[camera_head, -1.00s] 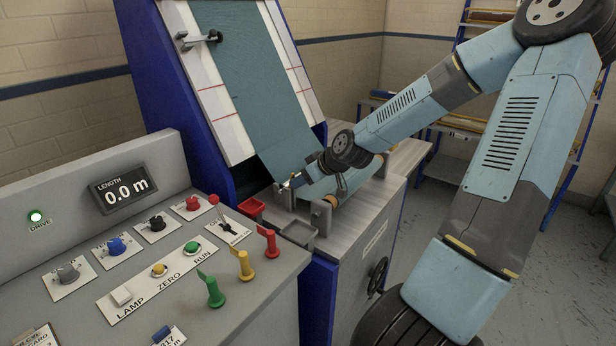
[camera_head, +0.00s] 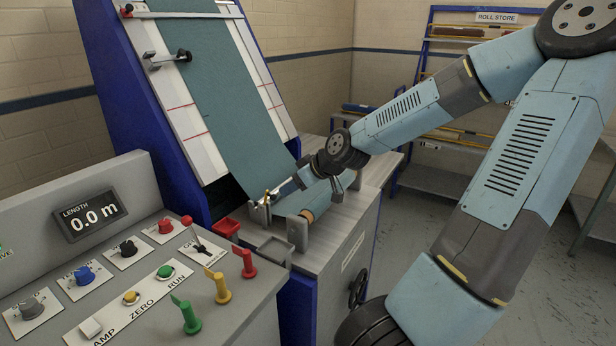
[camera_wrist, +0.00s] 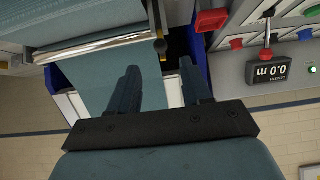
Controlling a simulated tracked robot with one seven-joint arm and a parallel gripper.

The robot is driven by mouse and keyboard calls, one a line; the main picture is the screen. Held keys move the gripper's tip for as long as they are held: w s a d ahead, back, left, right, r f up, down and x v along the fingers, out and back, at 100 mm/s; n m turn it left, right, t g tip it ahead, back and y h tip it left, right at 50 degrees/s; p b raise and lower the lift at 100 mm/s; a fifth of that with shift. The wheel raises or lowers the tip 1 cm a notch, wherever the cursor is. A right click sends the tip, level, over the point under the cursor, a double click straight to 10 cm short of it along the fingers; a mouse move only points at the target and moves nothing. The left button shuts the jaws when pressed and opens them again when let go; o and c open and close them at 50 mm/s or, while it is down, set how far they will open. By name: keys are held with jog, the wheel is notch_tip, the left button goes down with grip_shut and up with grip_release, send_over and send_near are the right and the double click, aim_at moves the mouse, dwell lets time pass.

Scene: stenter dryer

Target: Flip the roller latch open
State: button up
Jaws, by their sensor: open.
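The roller latch appears as a small brass-coloured lever (camera_head: 267,197) on the far roller bracket (camera_head: 262,214); it also shows in the wrist view as a thin bar with a yellow end (camera_wrist: 160,46). The cloth roll (camera_head: 318,203), with a tan core end, lies between this bracket and the near bracket (camera_head: 298,232). My gripper (camera_head: 284,190) is open just right of the latch in the head view. In the wrist view, its two fingers (camera_wrist: 160,68) are apart with nothing between them, and the latch lies just beyond their tips. I cannot tell whether they touch it.
The control panel (camera_head: 130,262) with knobs and coloured levers (camera_head: 222,285) stands at the left. Two small trays, one red (camera_head: 226,228) and one grey (camera_head: 275,250), sit between panel and roller. The sloping cloth bed (camera_head: 215,105) rises behind. A roll store rack (camera_head: 470,50) stands behind my arm.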

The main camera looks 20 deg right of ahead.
jog(key=v, duration=0.6)
dwell(0.3)
dwell(0.5)
